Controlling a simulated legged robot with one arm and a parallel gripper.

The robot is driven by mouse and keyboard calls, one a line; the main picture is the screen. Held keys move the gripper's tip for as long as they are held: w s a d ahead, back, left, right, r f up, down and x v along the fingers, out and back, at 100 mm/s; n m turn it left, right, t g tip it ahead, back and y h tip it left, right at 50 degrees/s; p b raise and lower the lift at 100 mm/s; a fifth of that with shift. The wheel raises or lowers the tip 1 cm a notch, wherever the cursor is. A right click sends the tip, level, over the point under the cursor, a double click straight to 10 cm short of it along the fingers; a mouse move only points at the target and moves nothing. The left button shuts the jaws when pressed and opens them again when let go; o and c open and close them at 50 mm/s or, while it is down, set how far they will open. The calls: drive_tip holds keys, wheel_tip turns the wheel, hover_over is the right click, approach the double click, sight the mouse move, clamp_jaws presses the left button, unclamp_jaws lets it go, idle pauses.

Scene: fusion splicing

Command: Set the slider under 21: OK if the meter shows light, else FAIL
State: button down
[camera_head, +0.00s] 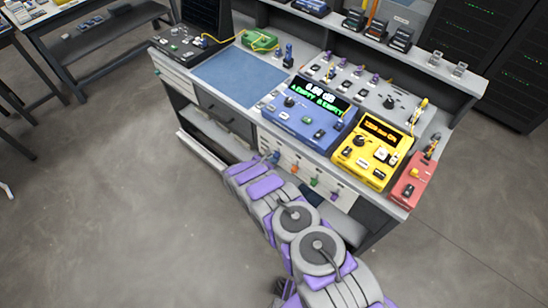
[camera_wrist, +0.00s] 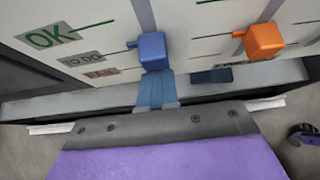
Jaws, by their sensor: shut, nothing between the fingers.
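A blue slider (camera_wrist: 152,50) sits in its slot on the white front panel (camera_wrist: 105,14). It appears about level with the TO DO label (camera_wrist: 84,60), between the OK label (camera_wrist: 50,36) above and the FAIL label (camera_wrist: 102,73) below. My gripper (camera_wrist: 156,78) is shut and empty, with its tips just below the blue slider; whether they touch it is unclear. In the head view my gripper (camera_head: 266,162) is at the panel's left slider. The yellow meter (camera_head: 366,151) has a lit orange display, its text too small to read surely. Slider numbers are unreadable.
An orange slider (camera_wrist: 264,40) stands right of the blue one; green (camera_head: 314,181) and purple (camera_head: 335,195) sliders follow. A blue splicer (camera_head: 308,113) with a lit screen and a red device (camera_head: 412,180) stand on the bench above. A ledge (camera_wrist: 222,84) runs below the panel.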

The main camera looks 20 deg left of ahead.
drive_tip(key=shift+r+p, duration=1.2)
drive_tip(key=shift+r, duration=0.15)
drive_tip(key=shift+f, duration=0.15)
drive_tip(key=shift+f+p, duration=0.3)
drive_tip(key=shift+f, duration=0.2)
drive_tip(key=shift+s+a, duration=0.1)
drive_tip(key=s+a+p, duration=0.2)
drive_tip(key=s, duration=0.4)
drive_tip(key=shift+a, duration=0.3)
drive_tip(key=shift+s, duration=0.2)
